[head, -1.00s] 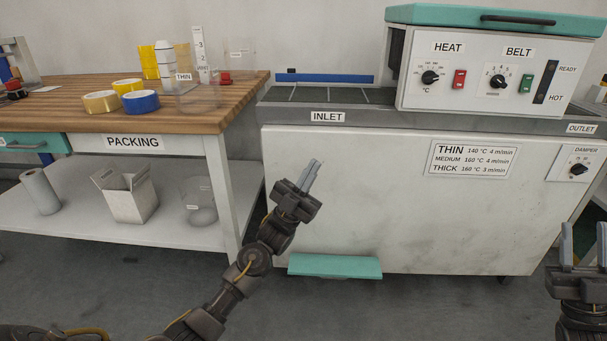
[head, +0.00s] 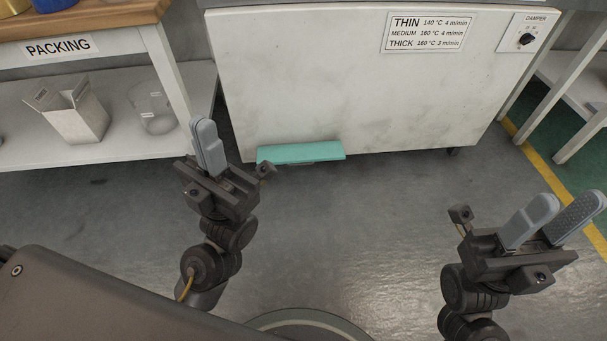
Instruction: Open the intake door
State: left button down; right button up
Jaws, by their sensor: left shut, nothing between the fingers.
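The white machine (head: 330,90) fills the upper middle of the head view, with its top cut off. A teal panel (head: 300,152) sticks out low at its base; no label shows on it, and I cannot tell whether it is the intake door. My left gripper (head: 207,135) is shut and empty, pointing up, left of the teal panel and apart from it in the picture. My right gripper (head: 567,207) is open and empty at the lower right, away from the machine.
The packing table (head: 90,20) stands at the left, with a white box (head: 78,115) and a clear container (head: 152,108) on its lower shelf (head: 110,150). A damper dial (head: 526,39) is at the machine's upper right. Grey floor (head: 350,220) is clear before the machine.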

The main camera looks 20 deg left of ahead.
aim_at(301, 154)
jog(key=k, duration=1.25)
jog(key=z, duration=0.4)
jog(key=i, duration=0.45)
jog(key=z, duration=0.85)
jog(key=i, duration=0.8)
jog(key=u, duration=0.5)
jog(key=i, duration=0.85)
jog(key=u, duration=0.85)
